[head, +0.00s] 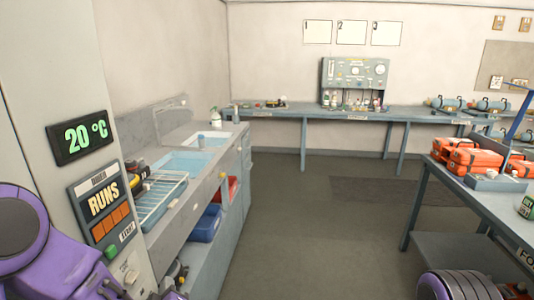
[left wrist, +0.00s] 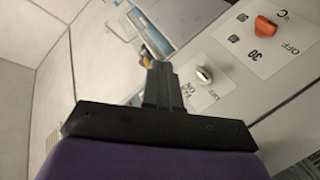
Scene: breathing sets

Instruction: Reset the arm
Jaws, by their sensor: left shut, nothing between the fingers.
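My left arm (head: 40,240), purple with a dark round joint, comes in at the lower left of the head view, in front of a pale cabinet. In the left wrist view my left gripper (left wrist: 160,75) is black, with its two fingers shut together and empty. Beside the fingers is a pale panel with a small silver switch (left wrist: 204,75) and an orange knob (left wrist: 266,27) marked OFF and 30. The fingers look apart from both. My right arm (head: 456,285) shows only as a purple ribbed part at the lower right; its gripper is out of view.
The cabinet carries a 20 °C display (head: 80,138) and a RUNS counter (head: 104,200). A sink counter (head: 190,215) runs beyond it. A table (head: 440,185) with orange cases (head: 470,160) stands at the right. The floor (head: 310,230) between them is clear.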

